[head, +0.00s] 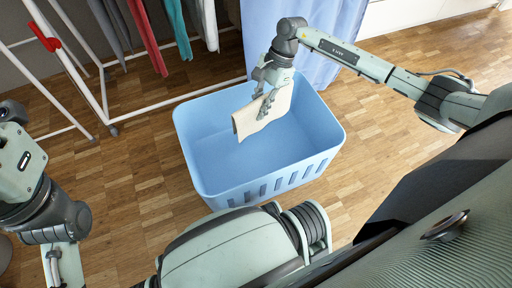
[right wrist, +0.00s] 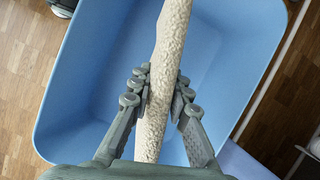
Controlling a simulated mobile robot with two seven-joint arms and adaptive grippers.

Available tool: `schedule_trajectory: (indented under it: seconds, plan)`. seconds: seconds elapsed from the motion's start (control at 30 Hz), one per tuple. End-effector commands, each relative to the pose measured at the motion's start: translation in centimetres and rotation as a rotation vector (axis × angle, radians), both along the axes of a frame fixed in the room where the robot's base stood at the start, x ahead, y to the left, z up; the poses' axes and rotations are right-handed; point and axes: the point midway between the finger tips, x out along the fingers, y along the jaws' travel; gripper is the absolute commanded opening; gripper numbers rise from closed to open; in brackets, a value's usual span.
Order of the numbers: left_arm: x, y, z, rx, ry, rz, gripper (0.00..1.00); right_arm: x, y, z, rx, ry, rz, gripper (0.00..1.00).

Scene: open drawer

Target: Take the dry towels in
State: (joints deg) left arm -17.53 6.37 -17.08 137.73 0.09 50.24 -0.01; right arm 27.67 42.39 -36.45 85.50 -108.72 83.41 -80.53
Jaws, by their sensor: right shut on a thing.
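A cream towel (head: 262,112) hangs folded over the blue basket. My right gripper (head: 268,98) is shut on it, gripping its upper part. In the right wrist view the towel (right wrist: 165,60) runs as a pale, rough-textured strip between the two fingers of my right gripper (right wrist: 161,98). The blue basket (head: 265,190) stands on the floor, and its inside looks empty. It also fills much of the right wrist view (right wrist: 75,75). My left arm is at the left edge of the head view, and its gripper fingers are not in view.
A white drying rack (head: 95,85) with a red clip (head: 45,38) stands at the upper left. Grey, red and green cloths (head: 148,35) hang on it. A light blue curtain (head: 305,40) hangs behind the basket. Wooden floor (head: 140,165) is clear left of the basket.

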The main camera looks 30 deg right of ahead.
Motion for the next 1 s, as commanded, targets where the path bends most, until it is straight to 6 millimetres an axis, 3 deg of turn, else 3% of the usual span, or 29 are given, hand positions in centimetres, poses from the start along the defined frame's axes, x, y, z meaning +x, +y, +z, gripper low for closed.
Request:
schedule_trajectory:
  seconds: [0.4,0.43,0.6,1.0]
  plan:
    - [0.11,-0.09,0.1,0.009,-0.009,-0.001,0.4,0.02,-0.02,-0.7,-0.001,-0.001,0.001,0.0]
    - [0.11,-0.09,0.1,0.009,-0.009,-0.001,0.4,0.02,-0.02,-0.7,0.0,0.0,0.001,0.2]
    - [0.1,-0.1,0.1,0.009,-0.009,-0.001,0.4,0.01,-0.02,-0.7,-0.001,-0.001,0.001,0.41]
    - [0.19,-0.1,0.05,0.01,-0.006,-0.001,0.4,0.1,-0.33,-0.06,-0.002,-0.002,0.001,0.42]
